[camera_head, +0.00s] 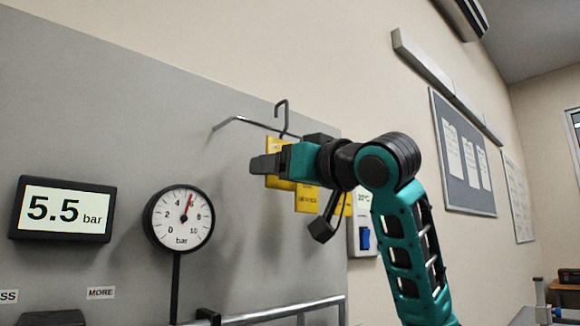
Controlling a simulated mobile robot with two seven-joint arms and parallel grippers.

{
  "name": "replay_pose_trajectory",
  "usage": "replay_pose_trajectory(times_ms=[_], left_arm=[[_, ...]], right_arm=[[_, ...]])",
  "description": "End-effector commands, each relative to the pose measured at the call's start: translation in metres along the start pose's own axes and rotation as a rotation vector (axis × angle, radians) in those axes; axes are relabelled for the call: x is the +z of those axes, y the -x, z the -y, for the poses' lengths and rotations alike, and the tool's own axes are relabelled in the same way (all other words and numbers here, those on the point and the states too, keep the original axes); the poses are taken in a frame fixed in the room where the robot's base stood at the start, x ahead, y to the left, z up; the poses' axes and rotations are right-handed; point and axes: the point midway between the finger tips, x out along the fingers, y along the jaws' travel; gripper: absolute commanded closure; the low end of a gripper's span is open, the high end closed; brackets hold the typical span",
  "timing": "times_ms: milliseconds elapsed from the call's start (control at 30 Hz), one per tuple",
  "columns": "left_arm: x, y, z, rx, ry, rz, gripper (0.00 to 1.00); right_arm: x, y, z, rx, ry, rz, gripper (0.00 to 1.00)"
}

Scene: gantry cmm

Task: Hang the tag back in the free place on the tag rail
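My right gripper (264,164) comes in from the right and is seen side-on, shut on a yellow tag (275,181). The tag's yellow face shows above and below the fingers, which hide its middle. A dark wire hook (284,113) rises from the tag, with its bend above the thin grey tag rail (243,120). I cannot tell whether the hook is over the rail or in front of it. Other yellow tags (306,199) hang lower and to the right, partly hidden by my gripper and wrist. My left gripper is not in view.
The rail juts out from a grey panel (100,110). A round pressure gauge (179,218) and a 5.5 bar display (63,209) are on the left. A metal bar (285,311) runs below. The space left of my gripper is clear.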

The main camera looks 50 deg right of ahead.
Motion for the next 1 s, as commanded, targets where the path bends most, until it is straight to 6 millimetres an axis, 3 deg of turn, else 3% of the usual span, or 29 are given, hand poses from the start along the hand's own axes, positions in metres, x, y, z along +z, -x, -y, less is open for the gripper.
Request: replay_pose_trajectory(times_ms=[433,700,1000], left_arm=[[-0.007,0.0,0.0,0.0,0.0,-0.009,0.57],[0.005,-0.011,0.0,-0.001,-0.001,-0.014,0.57],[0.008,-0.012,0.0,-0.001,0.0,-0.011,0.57]], right_arm=[[0.006,-0.036,0.0,-0.001,0.001,0.002,0.52],[0.025,-0.033,0.0,0.0,0.001,0.001,0.52],[0.028,-0.032,0.0,0.0,0.001,0.0,0.52]])
